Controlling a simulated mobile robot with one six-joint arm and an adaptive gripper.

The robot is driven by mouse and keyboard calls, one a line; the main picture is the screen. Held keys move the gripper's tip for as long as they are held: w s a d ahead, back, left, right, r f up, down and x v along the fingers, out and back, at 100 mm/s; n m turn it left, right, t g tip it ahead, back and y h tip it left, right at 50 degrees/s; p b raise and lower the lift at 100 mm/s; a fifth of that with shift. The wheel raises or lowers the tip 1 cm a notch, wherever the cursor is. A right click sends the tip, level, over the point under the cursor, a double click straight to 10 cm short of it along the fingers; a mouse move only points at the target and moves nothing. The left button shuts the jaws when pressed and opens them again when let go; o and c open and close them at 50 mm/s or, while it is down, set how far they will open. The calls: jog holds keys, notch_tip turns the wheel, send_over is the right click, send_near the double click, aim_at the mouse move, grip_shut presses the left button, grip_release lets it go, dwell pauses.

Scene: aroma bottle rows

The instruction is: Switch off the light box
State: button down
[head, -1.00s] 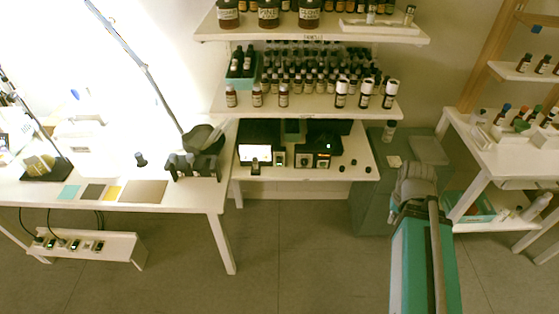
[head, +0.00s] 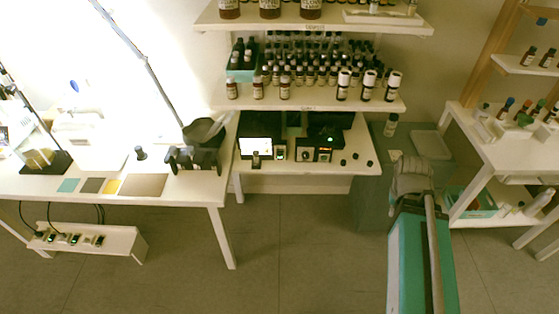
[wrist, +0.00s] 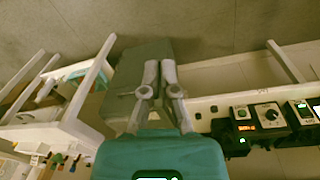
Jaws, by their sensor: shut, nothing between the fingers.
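A black box with a brightly lit white front panel (head: 255,147), which looks like the light box, stands at the left of the low white shelf in the head view. A small dark object stands before it. A small switch unit with a green light (head: 280,153) is just to its right. My gripper (wrist: 158,68) is shut and empty in the wrist view, pointing at the floor and a grey-green cabinet. In that view, the shelf's devices are to its right, apart from it. The light box itself is not clear there. In the head view my arm hides the fingers.
Several small black knobs lie on the shelf's right end. Bottles fill the shelves above. The grey-green cabinet (head: 372,190) stands beside my arm.

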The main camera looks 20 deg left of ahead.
aim_at(279, 154)
jog(key=w+a+f+n+t+h+b, duration=0.3)
jog(key=w+a+f+t+b, duration=0.3)
jog(key=b, duration=0.4)
jog(key=w+a+f+n+t+h+b, duration=0.3)
jog(key=w+a+t+b, duration=0.15)
jog(key=w+b, duration=0.4)
jog(key=s+a+f+n+t+y+b, duration=0.1)
jog(key=a+n+y+b, duration=0.3)
jog(key=a, duration=0.5)
jog(key=s+a+f+n+t+y+b, duration=0.1)
jog(key=a+f+n+t+y+b, duration=0.2)
jog(key=a+n+b, duration=0.3)
jog(key=s+a+f+n+t+y+b, duration=0.1)
jog(key=a+n+y+b, duration=0.4)
jog(key=a, duration=0.8)
jog(key=f+t+b, duration=0.1)
jog(key=t+b, duration=0.1)
jog(key=shift+s+f+t+b, duration=0.3)
jog(key=shift+f+t+b, duration=0.05)
jog(key=shift+f, duration=0.05)
jog(key=shift+w+a, duration=0.1)
jog(key=p+x, duration=0.2)
jog(key=x, duration=1.2)
jog(key=shift+r, duration=0.1)
